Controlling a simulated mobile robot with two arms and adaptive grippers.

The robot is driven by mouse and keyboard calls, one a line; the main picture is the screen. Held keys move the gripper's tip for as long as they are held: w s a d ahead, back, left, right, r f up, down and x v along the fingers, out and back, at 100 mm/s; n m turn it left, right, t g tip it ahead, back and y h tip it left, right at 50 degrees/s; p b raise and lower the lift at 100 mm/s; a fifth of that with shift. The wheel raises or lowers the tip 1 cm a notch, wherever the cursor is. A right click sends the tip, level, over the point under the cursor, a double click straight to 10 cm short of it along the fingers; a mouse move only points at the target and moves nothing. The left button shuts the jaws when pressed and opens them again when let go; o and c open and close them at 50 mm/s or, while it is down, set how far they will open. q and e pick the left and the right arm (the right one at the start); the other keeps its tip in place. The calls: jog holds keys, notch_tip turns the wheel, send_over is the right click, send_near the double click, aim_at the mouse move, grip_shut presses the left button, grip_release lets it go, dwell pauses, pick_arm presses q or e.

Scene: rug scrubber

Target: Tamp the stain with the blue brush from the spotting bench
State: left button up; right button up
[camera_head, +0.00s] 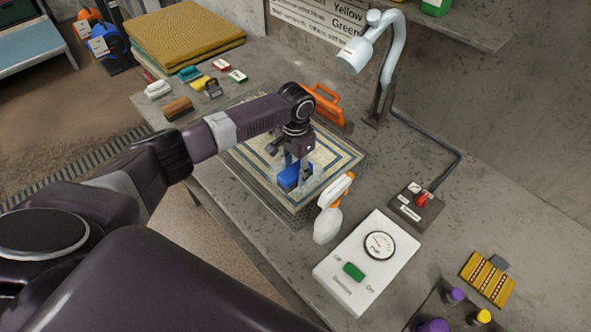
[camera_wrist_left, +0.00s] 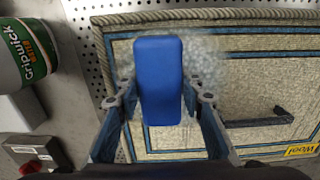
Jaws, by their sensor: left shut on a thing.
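My left gripper (camera_head: 297,172) is shut on a blue brush (camera_head: 288,178) and holds it over the bordered rug piece on the bench. In the left wrist view the blue brush (camera_wrist_left: 159,80) sits between the two fingers of the left gripper (camera_wrist_left: 160,98). The rug (camera_wrist_left: 240,85) is cream with blue border bands and lies on a perforated plate (camera_head: 300,219). A pale greyish patch (camera_wrist_left: 200,52) shows on the rug beside the brush. I cannot tell whether the brush touches the rug. My right gripper is not in view.
A white spray bottle (camera_head: 329,215) stands close right of the rug. A white meter box (camera_head: 367,262), a red-switch box (camera_head: 415,205) and a lamp (camera_head: 385,50) are also on the bench. An orange tool (camera_head: 325,105) stands behind the rug. Several small brushes and blocks lie at the left.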

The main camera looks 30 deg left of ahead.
pick_arm(q)
jog(key=shift+w+r, duration=0.15)
jog(key=shift+r, duration=0.05)
jog(key=shift+f+b, duration=0.3)
jog(key=shift+f, duration=0.2)
dwell(0.4)
jog(key=shift+f+p, duration=0.1)
jog(key=shift+p, duration=0.25)
dwell(1.3)
jog(key=shift+r+p, duration=0.65)
jog(key=shift+p, duration=0.2)
jog(key=shift+f+b, duration=0.3)
jog(key=shift+f, duration=0.15)
jog(key=shift+s+f+p, duration=0.2)
jog(key=shift+f+p, duration=0.05)
jog(key=shift+p, duration=0.3)
dwell(2.2)
